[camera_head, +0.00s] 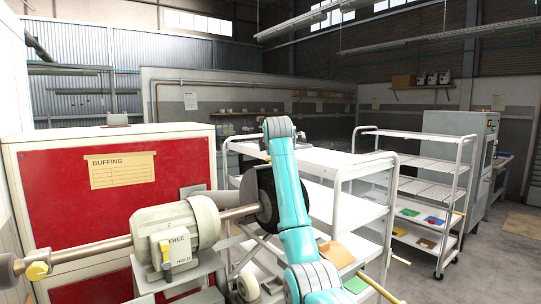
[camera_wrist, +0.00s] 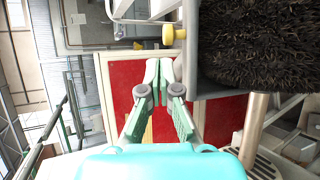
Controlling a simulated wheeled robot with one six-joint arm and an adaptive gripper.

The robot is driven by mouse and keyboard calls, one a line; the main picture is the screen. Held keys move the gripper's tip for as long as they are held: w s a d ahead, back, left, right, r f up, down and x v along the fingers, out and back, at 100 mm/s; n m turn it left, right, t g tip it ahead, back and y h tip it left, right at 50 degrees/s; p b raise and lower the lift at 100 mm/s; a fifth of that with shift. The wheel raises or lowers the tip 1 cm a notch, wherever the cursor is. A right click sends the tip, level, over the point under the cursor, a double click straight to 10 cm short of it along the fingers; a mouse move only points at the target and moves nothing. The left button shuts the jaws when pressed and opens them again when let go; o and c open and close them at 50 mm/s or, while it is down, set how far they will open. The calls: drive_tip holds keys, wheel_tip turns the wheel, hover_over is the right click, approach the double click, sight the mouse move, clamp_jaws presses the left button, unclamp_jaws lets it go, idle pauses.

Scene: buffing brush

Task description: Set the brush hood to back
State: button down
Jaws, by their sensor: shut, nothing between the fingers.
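The dark bristly brush (camera_head: 268,198) sits on a shaft from the grey motor (camera_head: 177,229), partly hidden behind my teal arm. In the wrist view the brush (camera_wrist: 255,50) fills the upper right. A grey plate (camera_wrist: 190,50) edges its left side and looks like the hood; its set position I cannot tell. A yellow knob (camera_wrist: 168,35) sticks out left of that plate. My gripper (camera_wrist: 160,70) is shut and empty, its tips just below the knob in the picture; contact is unclear. In the head view my gripper is hidden.
A red cabinet panel (camera_head: 60,190) labelled BUFFING stands behind on the left. White shelf carts (camera_head: 345,187) stand close on the right. Open floor (camera_head: 500,250) lies at far right.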

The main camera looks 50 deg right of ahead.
drive_tip(key=v, duration=0.7)
drive_tip(key=shift+r, duration=0.15)
drive_tip(key=shift+w+d, duration=0.15)
drive_tip(key=shift+w, duration=0.05)
